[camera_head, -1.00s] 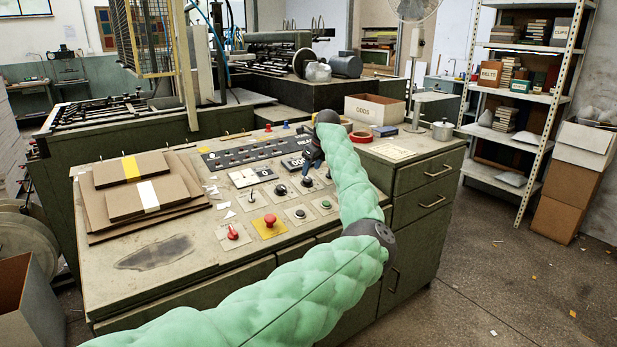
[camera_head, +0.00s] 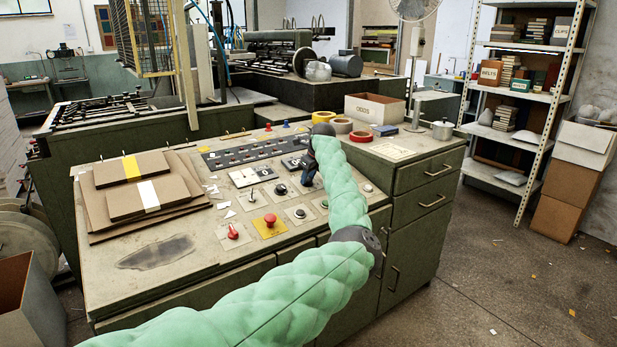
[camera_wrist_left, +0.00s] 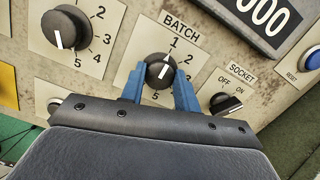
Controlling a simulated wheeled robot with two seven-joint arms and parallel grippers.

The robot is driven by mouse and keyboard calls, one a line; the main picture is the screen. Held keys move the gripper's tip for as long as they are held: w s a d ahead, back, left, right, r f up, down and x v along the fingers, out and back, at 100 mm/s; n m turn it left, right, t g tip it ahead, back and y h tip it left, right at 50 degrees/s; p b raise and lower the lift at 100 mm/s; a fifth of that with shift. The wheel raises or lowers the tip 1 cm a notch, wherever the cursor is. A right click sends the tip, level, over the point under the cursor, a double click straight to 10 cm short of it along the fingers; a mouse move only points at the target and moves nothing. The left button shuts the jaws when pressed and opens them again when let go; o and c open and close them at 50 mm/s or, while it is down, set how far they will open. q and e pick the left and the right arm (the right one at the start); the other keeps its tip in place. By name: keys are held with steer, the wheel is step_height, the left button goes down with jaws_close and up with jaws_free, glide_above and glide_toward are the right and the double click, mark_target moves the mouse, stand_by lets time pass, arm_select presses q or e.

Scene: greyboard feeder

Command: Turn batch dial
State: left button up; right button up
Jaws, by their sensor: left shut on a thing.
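The batch dial (camera_wrist_left: 159,70) is a round dark knob on a cream plate marked BATCH, with numbers around it. Its white pointer line points up, roughly toward the 1. My left gripper (camera_wrist_left: 158,79) has its blue fingers on either side of the knob, shut on it. In the head view my left gripper (camera_head: 309,176) is down at the control panel (camera_head: 205,262), and the batch dial is hidden behind it and the green-sleeved arm. My right gripper is not in view.
Left of the batch dial is a similar numbered dial (camera_wrist_left: 66,29); right of it is a socket switch (camera_wrist_left: 225,103). A counter display (camera_wrist_left: 262,15) and blue reset button (camera_wrist_left: 312,59) lie beyond. Cardboard stacks (camera_head: 150,195) and a red mushroom button (camera_head: 270,220) are on the panel.

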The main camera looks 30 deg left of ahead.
arm_select(q)
steer(key=shift+m, duration=0.3)
steer(key=m, duration=0.4)
steer(key=shift+m+t, duration=0.3)
steer(key=shift+m, duration=0.1)
steer(key=shift+m+b, duration=0.35)
steer(key=shift+m, duration=0.45)
steer(key=m+h, duration=0.1)
steer(key=m, duration=0.3)
steer(key=shift+m+t, duration=0.3)
steer(key=shift+t, duration=0.1)
steer(key=m, duration=0.4)
steer(key=shift+r+h+b, duration=0.1)
steer(key=shift+h+b, duration=0.2)
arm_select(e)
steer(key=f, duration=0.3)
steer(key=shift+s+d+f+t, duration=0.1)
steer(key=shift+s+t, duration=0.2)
arm_select(q)
steer(key=shift+m, duration=0.4)
steer(key=o, duration=1)
steer(key=shift+c, duration=0.2)
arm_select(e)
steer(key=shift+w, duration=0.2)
